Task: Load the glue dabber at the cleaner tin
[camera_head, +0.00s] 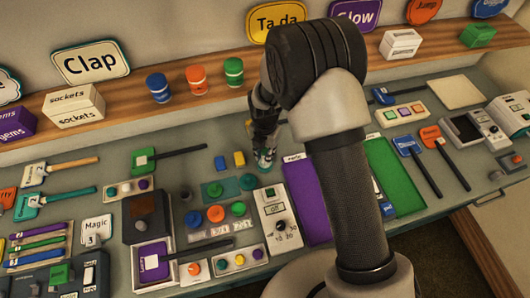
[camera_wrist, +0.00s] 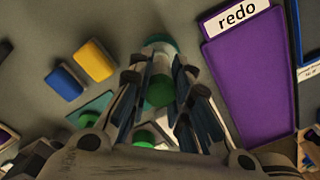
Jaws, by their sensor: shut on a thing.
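My gripper (camera_head: 265,150) points down over the middle of the bench. In the wrist view its fingers (camera_wrist: 160,75) are shut around an upright cylinder with a green near end, which I take for the glue dabber (camera_wrist: 159,92). Its pale body runs away from the camera toward a teal round part (camera_wrist: 158,41); I cannot tell whether that is a tin's rim or the dabber's own end. Several round tins stand on the shelf: blue (camera_head: 157,88), orange (camera_head: 197,80) and green (camera_head: 233,71). No label tells me which thing is the cleaner tin.
Yellow (camera_wrist: 95,60) and blue (camera_wrist: 65,81) blocks lie left of the fingers. A purple tray labelled redo (camera_wrist: 250,80) lies to the right. A green tray (camera_head: 395,175), a dial box (camera_head: 280,212) and several coloured buttons crowd the bench. My arm hides part of it.

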